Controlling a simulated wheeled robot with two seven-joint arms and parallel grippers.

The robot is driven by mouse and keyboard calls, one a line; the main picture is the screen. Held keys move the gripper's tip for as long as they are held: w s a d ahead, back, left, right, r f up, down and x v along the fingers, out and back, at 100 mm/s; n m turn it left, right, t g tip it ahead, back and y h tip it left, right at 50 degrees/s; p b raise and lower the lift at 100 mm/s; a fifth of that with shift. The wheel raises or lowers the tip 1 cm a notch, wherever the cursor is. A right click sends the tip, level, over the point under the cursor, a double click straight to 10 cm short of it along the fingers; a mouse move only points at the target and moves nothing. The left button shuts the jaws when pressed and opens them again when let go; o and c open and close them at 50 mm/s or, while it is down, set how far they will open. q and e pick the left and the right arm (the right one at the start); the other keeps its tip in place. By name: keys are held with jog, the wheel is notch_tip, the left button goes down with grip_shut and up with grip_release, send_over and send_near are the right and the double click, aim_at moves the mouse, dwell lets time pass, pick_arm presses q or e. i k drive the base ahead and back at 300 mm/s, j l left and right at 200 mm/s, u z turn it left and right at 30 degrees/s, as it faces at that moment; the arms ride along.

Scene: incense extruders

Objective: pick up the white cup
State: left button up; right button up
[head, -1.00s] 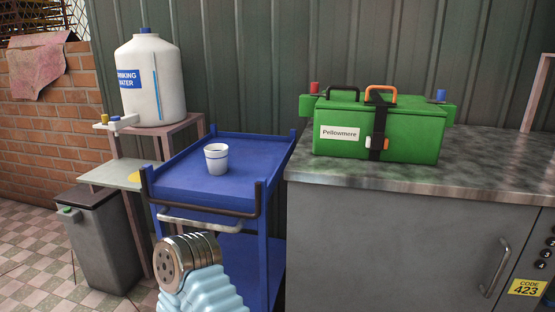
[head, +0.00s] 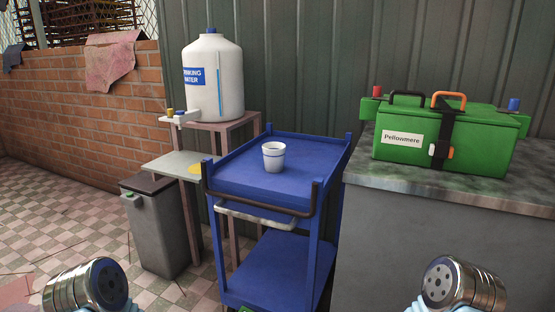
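Metal-capped parts of my two arms show at the bottom left and bottom right edges of the head view, well short of the cart. No gripper fingers show on either arm, so both grippers are out of view.
A water jug (head: 213,78) stands on a pinkish stand (head: 243,119) behind the cart, left of the cup. A grey bin (head: 156,226) is at the left. The green toolbox (head: 449,135) sits on the counter (head: 428,187) at the right. The cart has a raised dark rail (head: 262,205) in front.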

aim_at(273, 153)
jog(key=i+j, duration=0.2)
jog(key=j, duration=0.15)
jog(key=i+j, duration=0.15)
jog(key=j, duration=0.2)
jog(key=i+j, duration=0.2)
jog(key=j, duration=0.1)
